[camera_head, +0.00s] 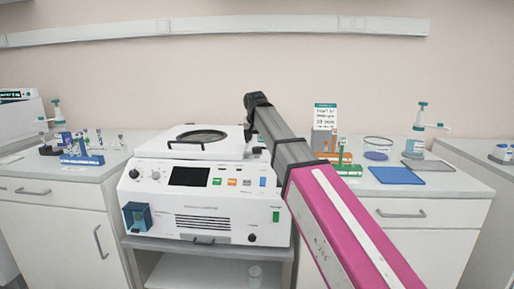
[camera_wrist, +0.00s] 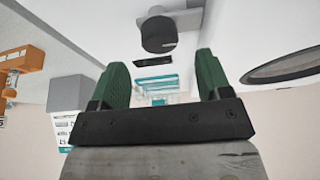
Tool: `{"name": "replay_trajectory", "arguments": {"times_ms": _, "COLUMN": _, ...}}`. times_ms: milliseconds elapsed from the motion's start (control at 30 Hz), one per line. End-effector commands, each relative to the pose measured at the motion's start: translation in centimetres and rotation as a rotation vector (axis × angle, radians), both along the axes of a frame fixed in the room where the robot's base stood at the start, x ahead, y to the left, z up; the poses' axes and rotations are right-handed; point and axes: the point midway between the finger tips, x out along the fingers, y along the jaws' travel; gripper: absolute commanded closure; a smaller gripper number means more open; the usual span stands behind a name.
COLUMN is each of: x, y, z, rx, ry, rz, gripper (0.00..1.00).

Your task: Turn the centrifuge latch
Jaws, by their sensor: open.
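The white centrifuge (camera_head: 205,215) stands on a low grey bench, its lid (camera_head: 190,149) with a round dark window lying on top. My arm crosses its right side in the head view and hides part of it; my gripper's fingers cannot be made out there. In the wrist view my gripper (camera_wrist: 163,70) is open, its two green fingers apart with nothing between them. A short dark round knob (camera_wrist: 158,33) on a white mount shows beyond the fingertips, apart from them. I cannot tell for sure that it is the latch. The lid window (camera_wrist: 285,65) is at right.
A blue rack (camera_head: 82,158) and bottles stand on the left counter. On the right are an orange rack (camera_head: 338,168), a sign (camera_head: 325,118), a blue mat (camera_head: 397,175) and a pump bottle (camera_head: 416,135).

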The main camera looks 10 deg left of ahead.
Motion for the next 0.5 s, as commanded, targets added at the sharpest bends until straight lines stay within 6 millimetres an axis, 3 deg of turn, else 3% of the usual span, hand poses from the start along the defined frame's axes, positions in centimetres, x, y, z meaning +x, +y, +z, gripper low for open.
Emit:
{"name": "replay_trajectory", "arguments": {"times_ms": 200, "x": 1.2, "y": 0.1, "z": -2.9, "rx": 0.000, "ry": 0.000, "rz": 0.000, "gripper": 0.29}}
{"name": "replay_trajectory", "arguments": {"times_ms": 500, "x": 1.8, "y": 0.1, "z": -4.2, "rx": 0.000, "ry": 0.000, "rz": 0.000, "gripper": 0.29}}
